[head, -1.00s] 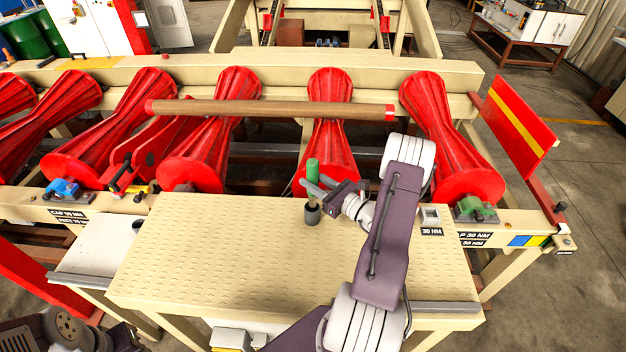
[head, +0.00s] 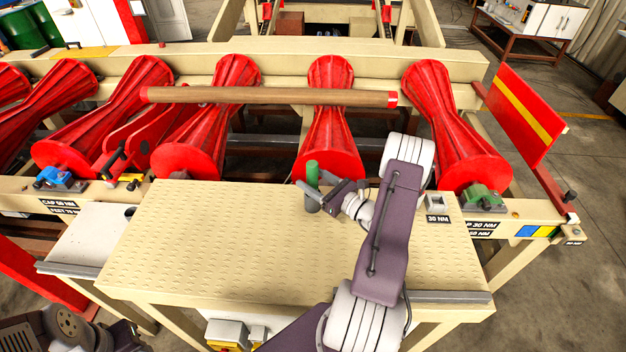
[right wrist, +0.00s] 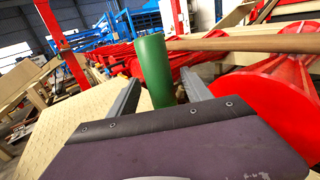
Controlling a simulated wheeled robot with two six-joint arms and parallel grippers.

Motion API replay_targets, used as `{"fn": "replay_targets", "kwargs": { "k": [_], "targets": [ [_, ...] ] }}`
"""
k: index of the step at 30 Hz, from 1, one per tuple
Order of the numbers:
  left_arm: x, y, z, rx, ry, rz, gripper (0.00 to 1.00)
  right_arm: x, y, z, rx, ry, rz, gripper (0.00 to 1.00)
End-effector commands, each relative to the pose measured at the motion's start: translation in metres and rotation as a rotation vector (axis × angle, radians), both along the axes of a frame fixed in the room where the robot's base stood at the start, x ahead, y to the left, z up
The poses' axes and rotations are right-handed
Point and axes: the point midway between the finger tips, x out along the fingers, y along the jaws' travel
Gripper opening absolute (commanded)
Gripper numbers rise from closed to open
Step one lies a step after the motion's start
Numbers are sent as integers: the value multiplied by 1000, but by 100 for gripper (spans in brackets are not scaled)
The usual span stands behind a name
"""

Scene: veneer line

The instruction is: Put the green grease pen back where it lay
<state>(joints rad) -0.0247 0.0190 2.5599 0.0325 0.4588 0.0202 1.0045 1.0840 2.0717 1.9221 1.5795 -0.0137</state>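The green grease pen (head: 312,172) stands upright at the far edge of the cream table. It also shows large in the right wrist view (right wrist: 154,70).
The dimpled cream table (head: 210,235) is otherwise largely clear. Red rollers (head: 332,130) stand just behind it, with a brown log (head: 270,96) lying across them. A small metal block (head: 436,203) and a green clamp (head: 484,198) are to the right.

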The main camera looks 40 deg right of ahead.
Motion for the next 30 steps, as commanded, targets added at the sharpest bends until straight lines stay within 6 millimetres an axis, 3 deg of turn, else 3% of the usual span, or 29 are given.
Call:
{"fn": "replay_targets", "kwargs": {
  "k": [9,21,30],
  "targets": [
    [0,0,-3,0,0,0,36,-4,-2,-2,1,2,-2,57],
    [0,0,-31,0,0,0,36,-78,-18,-3,-1,0,-5,57],
    [0,0,-32,0,0,0,36,-89,-19,0,0,0,0,57]
  ]
}}
